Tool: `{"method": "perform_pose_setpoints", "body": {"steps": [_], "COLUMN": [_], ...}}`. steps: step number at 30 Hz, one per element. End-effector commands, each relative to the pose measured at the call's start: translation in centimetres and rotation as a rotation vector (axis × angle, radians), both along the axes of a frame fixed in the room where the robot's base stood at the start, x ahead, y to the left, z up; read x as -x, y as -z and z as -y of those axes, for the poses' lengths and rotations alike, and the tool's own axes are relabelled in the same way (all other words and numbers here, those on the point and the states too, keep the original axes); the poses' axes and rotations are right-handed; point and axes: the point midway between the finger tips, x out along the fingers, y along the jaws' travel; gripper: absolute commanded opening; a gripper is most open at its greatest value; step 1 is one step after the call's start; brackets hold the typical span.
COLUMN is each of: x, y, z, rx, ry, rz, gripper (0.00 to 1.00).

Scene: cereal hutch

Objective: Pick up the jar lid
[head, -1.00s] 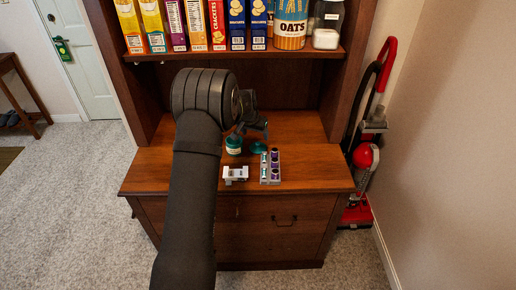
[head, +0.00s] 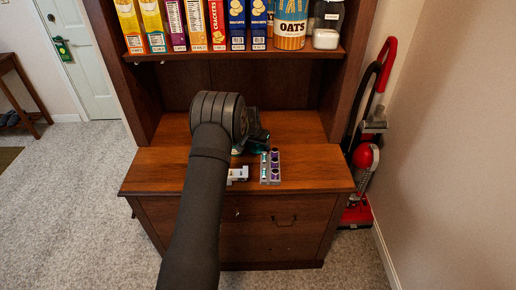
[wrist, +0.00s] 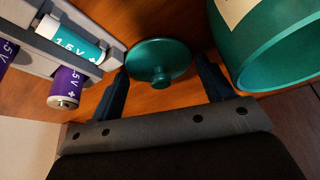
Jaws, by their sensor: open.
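The jar lid (wrist: 160,60) is a round teal disc with a small knob, lying on the wooden hutch top in the wrist view. My gripper (wrist: 163,75) is open, with one dark finger on each side of the lid's near part. The lid lies between and just beyond the fingertips; whether they touch it I cannot tell. The teal jar (wrist: 275,45) with a pale label is close to the right finger. In the head view my arm hides most of the jar and the lid.
A grey battery holder (wrist: 40,35) with teal and purple batteries is close to the left finger; it also shows in the head view (head: 264,176). A small white device (head: 237,174) is left of it. A shelf of food boxes (head: 215,52) is above.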

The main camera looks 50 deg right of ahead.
Motion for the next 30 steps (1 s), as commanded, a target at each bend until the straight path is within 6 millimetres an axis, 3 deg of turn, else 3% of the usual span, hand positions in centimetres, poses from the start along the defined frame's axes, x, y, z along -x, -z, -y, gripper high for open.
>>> {"method": "perform_pose_setpoints", "body": {"steps": [3, 7, 8, 19, 26, 30], "x": [0.0, 0.0, 0.0, 0.0, 0.0, 2.8], "y": [0.0, -0.1, -0.1, -0.7, -4.1, -5.8], "z": [0.0, 0.0, 0.0, 0.0, 0.1, 0.3], "rx": [0.0, 0.0, 0.0, 0.001, 0.004, 0.0], "ry": [0.0, 0.0, 0.0, 0.0, 0.0, 0.004], "rz": [0.0, 0.0, 0.0, 0.0, 0.002, -0.001], "gripper": [0.71, 0.46, 0.45, 0.44, 0.44, 0.44]}}
